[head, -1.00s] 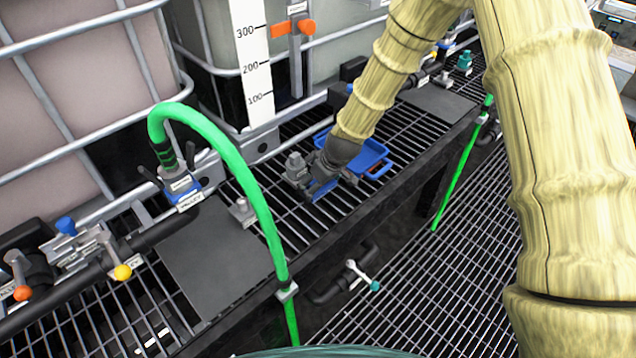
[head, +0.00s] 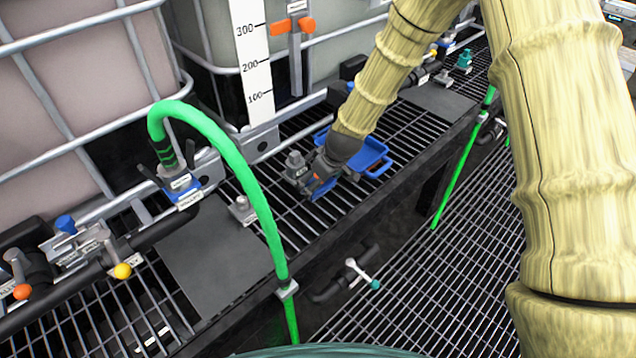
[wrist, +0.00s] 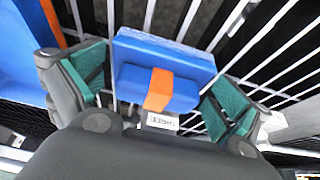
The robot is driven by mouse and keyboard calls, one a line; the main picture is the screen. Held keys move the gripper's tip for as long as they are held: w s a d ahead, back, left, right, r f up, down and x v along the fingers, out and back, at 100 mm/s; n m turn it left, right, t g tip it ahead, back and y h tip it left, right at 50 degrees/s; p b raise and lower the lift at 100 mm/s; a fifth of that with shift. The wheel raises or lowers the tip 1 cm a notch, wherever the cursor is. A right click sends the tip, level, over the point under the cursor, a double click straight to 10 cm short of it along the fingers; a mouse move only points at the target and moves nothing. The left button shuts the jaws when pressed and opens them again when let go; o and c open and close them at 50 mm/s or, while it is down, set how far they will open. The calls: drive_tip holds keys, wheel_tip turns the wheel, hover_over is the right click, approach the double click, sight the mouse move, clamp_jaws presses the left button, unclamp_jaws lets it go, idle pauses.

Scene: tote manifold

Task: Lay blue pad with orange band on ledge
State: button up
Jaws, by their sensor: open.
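The blue pad with the orange band (wrist: 182,60) lies between my open fingers in the wrist view, with bars behind it. The orange band (wrist: 159,88) crosses its near raised block. My gripper (wrist: 160,90) has a teal finger pad on each side of it, and gaps show beside the pad. In the head view my gripper (head: 312,183) is low over the grated ledge (head: 350,212), and a little blue and orange shows at its fingers. Whether the pad rests on the bars is hard to tell.
A blue tray (head: 375,153) sits just right of my gripper. A grey fitting (head: 295,163) stands close on the left. The green hose (head: 262,200) arches farther left, beside a flat grey plate (head: 215,258). Another grey plate (head: 437,104) lies to the right.

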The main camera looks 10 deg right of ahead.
drive_tip(key=b+v, duration=0.1)
drive_tip(key=v, duration=1)
